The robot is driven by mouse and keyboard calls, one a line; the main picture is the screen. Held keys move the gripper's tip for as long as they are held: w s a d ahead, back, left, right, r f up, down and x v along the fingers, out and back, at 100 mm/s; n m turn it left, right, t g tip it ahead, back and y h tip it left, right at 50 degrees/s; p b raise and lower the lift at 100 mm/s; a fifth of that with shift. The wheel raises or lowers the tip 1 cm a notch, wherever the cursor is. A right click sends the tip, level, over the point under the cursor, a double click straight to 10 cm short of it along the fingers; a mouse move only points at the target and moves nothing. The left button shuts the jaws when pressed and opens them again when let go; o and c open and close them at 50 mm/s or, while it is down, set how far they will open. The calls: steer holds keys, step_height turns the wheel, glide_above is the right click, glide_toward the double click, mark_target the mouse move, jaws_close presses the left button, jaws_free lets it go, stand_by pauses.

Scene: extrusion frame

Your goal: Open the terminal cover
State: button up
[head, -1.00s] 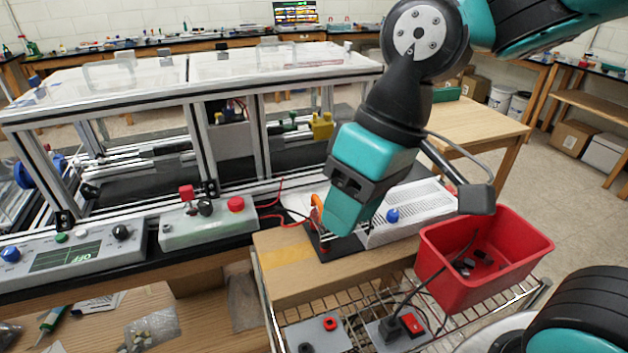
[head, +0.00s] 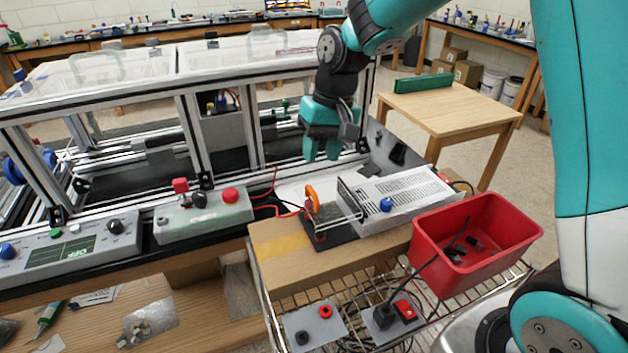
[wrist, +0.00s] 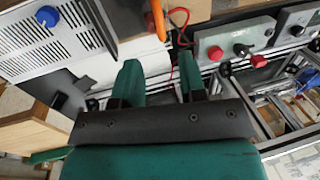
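A perforated grey power supply box (head: 402,196) with a blue knob (head: 386,204) lies on the wooden board. It also shows at the upper left of the wrist view (wrist: 45,50). At its left end a thin frame-like flap, apparently the terminal cover (head: 350,202), stands tilted over a dark plate (head: 328,236); whether it is clear inside the frame I cannot tell. An orange piece (head: 311,198) stands beside it. My gripper (head: 321,150) is behind and above the box, apart from the cover. In the wrist view its two fingers (wrist: 160,85) are apart with nothing between.
A red bin (head: 478,245) with small dark parts stands right of the box. A control box with a red button (head: 205,218) and the aluminium extrusion frame (head: 192,140) are to the left. Red wires run near the orange piece. A wooden table (head: 450,110) stands behind.

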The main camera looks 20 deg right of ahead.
mark_target(312, 190)
steer(key=f, duration=0.2)
steer(key=a+f, duration=0.1)
steer(key=f, duration=0.2)
steer(key=f+p, duration=0.1)
steer(key=f, duration=0.1)
steer(key=shift+a+f, duration=0.3)
steer(key=shift+f, duration=0.1)
jaws_close()
